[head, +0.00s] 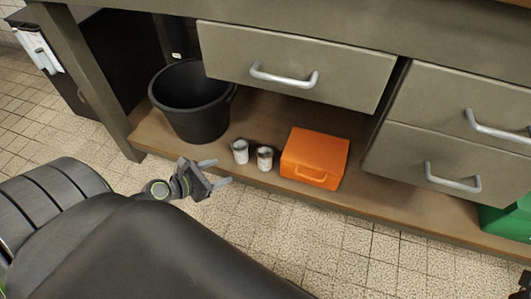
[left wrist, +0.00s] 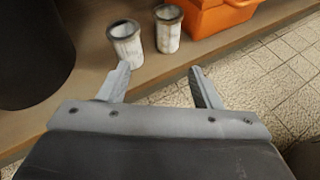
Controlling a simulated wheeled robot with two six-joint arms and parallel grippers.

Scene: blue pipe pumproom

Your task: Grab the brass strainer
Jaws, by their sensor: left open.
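Two small whitish cylinders with darker rims stand upright on the low wooden shelf. The left cylinder (head: 240,152) also shows in the left wrist view (left wrist: 127,45), and so does the right cylinder (head: 265,159) (left wrist: 168,32). The right one's rim looks browner; I cannot tell for sure which is the brass strainer. My left gripper (head: 215,172) is open and empty, in front of the shelf and left of both cylinders in the head view. In the left wrist view its fingers (left wrist: 160,69) point toward them, apart from both.
A black bucket (head: 195,110) stands left of the cylinders and an orange case (head: 318,150) just right of them. The shelf (head: 380,192) is under a bench with grey drawers (head: 300,65). A green box (head: 508,222) is at far right. Tiled floor in front is clear.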

